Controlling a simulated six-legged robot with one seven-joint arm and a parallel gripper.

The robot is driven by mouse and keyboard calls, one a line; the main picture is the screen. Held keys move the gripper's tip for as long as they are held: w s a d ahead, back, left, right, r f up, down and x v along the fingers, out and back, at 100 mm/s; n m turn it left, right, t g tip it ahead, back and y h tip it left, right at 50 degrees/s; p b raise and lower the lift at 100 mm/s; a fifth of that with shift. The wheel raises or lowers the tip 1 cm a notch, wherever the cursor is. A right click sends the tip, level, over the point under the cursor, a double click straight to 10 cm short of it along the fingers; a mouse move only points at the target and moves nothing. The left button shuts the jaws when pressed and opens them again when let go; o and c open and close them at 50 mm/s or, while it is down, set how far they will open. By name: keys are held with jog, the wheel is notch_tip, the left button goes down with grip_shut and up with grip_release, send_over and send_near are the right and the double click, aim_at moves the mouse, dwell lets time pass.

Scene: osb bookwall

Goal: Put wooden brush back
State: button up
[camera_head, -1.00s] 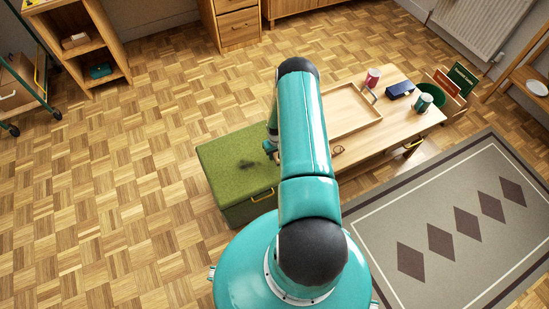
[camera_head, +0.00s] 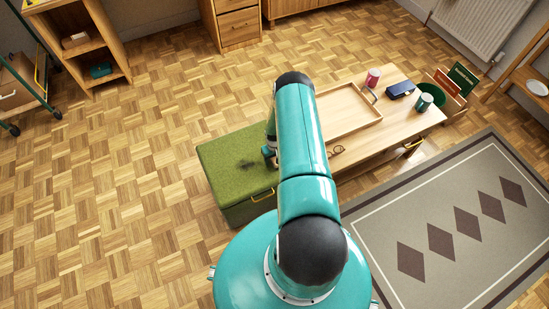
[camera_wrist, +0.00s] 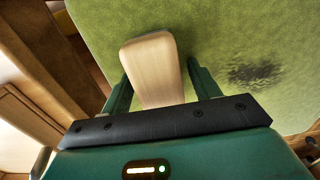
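The wooden brush (camera_wrist: 152,66) shows as a pale, rounded wooden piece in the wrist view, its far end over the green box seat (camera_wrist: 235,30). My gripper (camera_wrist: 160,76) has one finger on each side of it. The left finger seems to meet its edge; a thin gap seems to show at the right finger. I cannot tell whether the fingers grip it. Its near end is hidden by my gripper. In the head view my gripper (camera_head: 268,153) is at the right edge of the seat (camera_head: 225,160), largely hidden by my arm; the brush cannot be made out there.
A dark smudge (camera_head: 247,164) marks the seat top. Right of it, a low wooden table (camera_head: 400,113) holds a tray (camera_head: 352,128), glasses (camera_head: 336,150), a pink cup (camera_head: 373,77), a dark case (camera_head: 401,89) and a teal cup (camera_head: 424,102). Parquet floor (camera_head: 120,200) is clear at left.

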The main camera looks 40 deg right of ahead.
jog(key=shift+r, duration=0.1)
notch_tip(320, 180, up, 12)
jog(key=shift+r, duration=0.1)
jog(key=w+a+r+h, duration=0.1)
jog(key=w+a+r, duration=0.15)
jog(key=r, duration=0.65)
jog(key=w+a+r, duration=0.1)
jog(key=w+r, duration=0.2)
jog(key=r, duration=0.6)
jog(key=a+r+n+t, duration=0.1)
jog(key=a+r, duration=0.4)
jog(key=r, duration=0.5)
jog(key=a+r+n+t, duration=0.1)
jog(key=a+r, duration=0.3)
jog(key=r, duration=0.6)
jog(key=s+a+r+t, duration=0.2)
jog(key=s+a+r, duration=0.7)
jog(key=r, duration=0.4)
jog(key=s+a+r, duration=0.3)
jog(key=s+a, duration=0.1)
jog(key=s, duration=0.2)
jog(key=s+a+r+n+t+y, duration=0.1)
jog(key=s+a+r, duration=0.2)
jog(key=s+a, duration=0.2)
jog(key=shift+s+a+t, duration=0.3)
jog(key=shift+s, duration=0.8)
